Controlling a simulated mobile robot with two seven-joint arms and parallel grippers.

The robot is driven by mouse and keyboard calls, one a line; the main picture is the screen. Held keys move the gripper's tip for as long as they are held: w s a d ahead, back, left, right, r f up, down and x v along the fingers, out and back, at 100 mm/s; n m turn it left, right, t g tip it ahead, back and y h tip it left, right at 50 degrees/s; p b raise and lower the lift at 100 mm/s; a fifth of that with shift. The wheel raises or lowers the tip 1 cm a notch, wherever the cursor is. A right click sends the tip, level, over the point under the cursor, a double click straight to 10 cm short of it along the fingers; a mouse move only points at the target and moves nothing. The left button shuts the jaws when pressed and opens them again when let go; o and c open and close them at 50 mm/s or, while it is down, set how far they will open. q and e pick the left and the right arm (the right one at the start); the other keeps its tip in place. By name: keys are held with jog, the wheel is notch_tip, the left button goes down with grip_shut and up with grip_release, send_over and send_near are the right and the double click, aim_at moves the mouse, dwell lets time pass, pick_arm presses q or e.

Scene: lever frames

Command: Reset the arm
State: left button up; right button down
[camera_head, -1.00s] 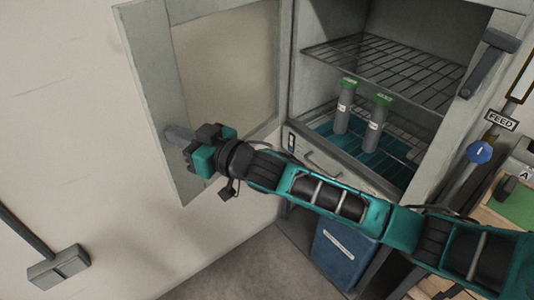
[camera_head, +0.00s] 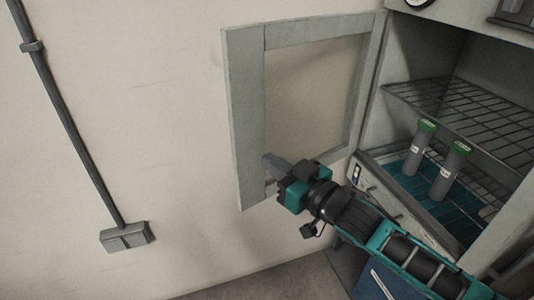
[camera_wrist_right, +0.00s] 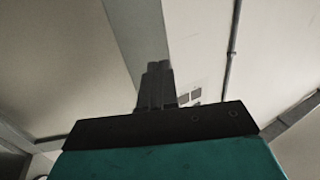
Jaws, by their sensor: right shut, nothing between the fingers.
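My right gripper (camera_head: 270,164) reaches in from the lower right in the head view, in front of the lower part of the open cabinet door (camera_head: 244,130). Its fingers are closed together and hold nothing. In the wrist view, the shut fingers (camera_wrist_right: 157,84) point up the picture, with a pale frame strip (camera_wrist_right: 138,35) behind them. I cannot tell whether the fingertips touch the door. My left gripper is not in view.
The cabinet stands open at the right, with a wire shelf (camera_head: 470,115) and two green-capped tubes (camera_head: 420,150) (camera_head: 447,175) below it. A wall box (camera_head: 127,237) with a conduit (camera_head: 70,130) is at the left. Bare wall lies between box and door.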

jog(key=a+v, duration=0.1)
jog(key=v, duration=0.6)
jog(key=s+d+f+m+g+h, duration=0.1)
jog(key=s+d+f+m+h, duration=0.2)
jog(key=f, duration=0.9)
jog(key=s+d+f+m+g+h, duration=0.1)
jog(key=s+d+f+m+h, duration=0.2)
jog(key=s+d+f+h, duration=0.4)
jog(key=s+d+f, duration=0.2)
jog(key=s+f, duration=0.3)
jog(key=shift+d+f, duration=0.25)
jog(key=shift+f, duration=0.15)
